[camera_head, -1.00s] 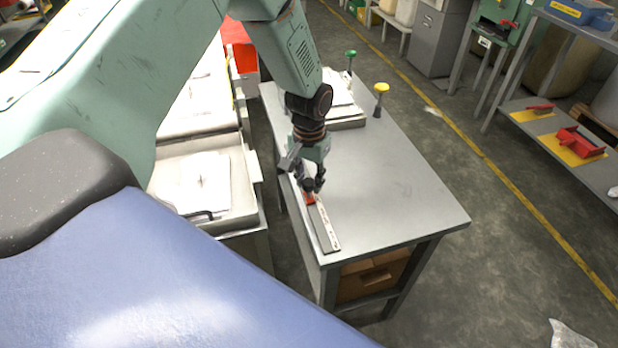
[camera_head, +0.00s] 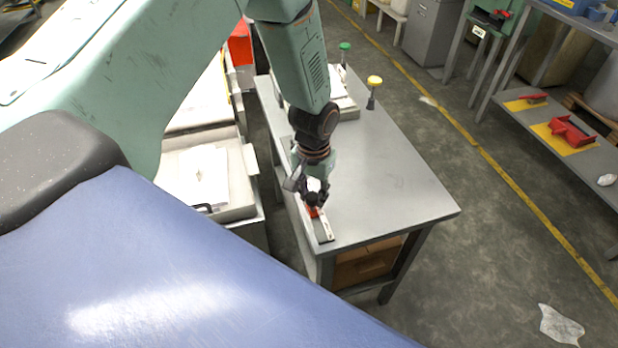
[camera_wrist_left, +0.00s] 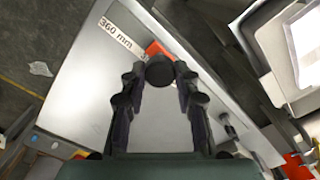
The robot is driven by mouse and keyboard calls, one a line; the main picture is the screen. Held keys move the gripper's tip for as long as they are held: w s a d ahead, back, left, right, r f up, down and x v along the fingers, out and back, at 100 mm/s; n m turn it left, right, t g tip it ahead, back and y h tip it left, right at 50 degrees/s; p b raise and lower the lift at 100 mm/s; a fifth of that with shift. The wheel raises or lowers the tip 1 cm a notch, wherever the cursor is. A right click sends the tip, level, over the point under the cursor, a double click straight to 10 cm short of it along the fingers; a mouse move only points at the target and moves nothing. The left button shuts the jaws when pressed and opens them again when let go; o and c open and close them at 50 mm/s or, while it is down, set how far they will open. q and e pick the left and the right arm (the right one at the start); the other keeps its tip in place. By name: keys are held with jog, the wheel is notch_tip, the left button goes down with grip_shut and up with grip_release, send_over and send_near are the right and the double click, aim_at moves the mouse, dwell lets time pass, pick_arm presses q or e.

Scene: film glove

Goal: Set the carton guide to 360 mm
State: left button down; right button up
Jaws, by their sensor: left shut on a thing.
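The carton guide is a narrow rail (camera_head: 325,234) with a pale scale strip, lying along the left edge of the grey table. Its red slider (camera_head: 314,212) shows just below my left gripper (camera_head: 316,198). In the left wrist view, a "360 mm" label (camera_wrist_left: 117,34) is printed on the strip, close beside the red slider (camera_wrist_left: 156,48). A round black knob (camera_wrist_left: 159,71) sits between the fingertips of my left gripper (camera_wrist_left: 158,76), which is shut on it. The gripper hides part of the slider and rail. My right gripper is not in view.
The grey table (camera_head: 395,180) is mostly bare. A yellow-topped post (camera_head: 374,83) and a green-topped post (camera_head: 344,48) stand at its far end. A tray (camera_head: 232,205) with white sheets is left of the table. A shelf (camera_head: 590,150) stands at the right.

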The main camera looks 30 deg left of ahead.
aim_at(319, 227)
pick_arm(q)
jog(key=s+d, duration=0.1)
jog(key=d, duration=0.1)
jog(key=s+d+p, duration=0.1)
jog(key=s, duration=0.1)
jog(key=shift+s+d+r, duration=0.1)
jog(key=shift+d, duration=0.3)
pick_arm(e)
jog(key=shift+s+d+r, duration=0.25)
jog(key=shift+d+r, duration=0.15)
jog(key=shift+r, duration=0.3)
pick_arm(q)
jog(key=shift+a, duration=0.1)
jog(key=c, duration=1.3)
grip_release()
jog(key=o, duration=0.3)
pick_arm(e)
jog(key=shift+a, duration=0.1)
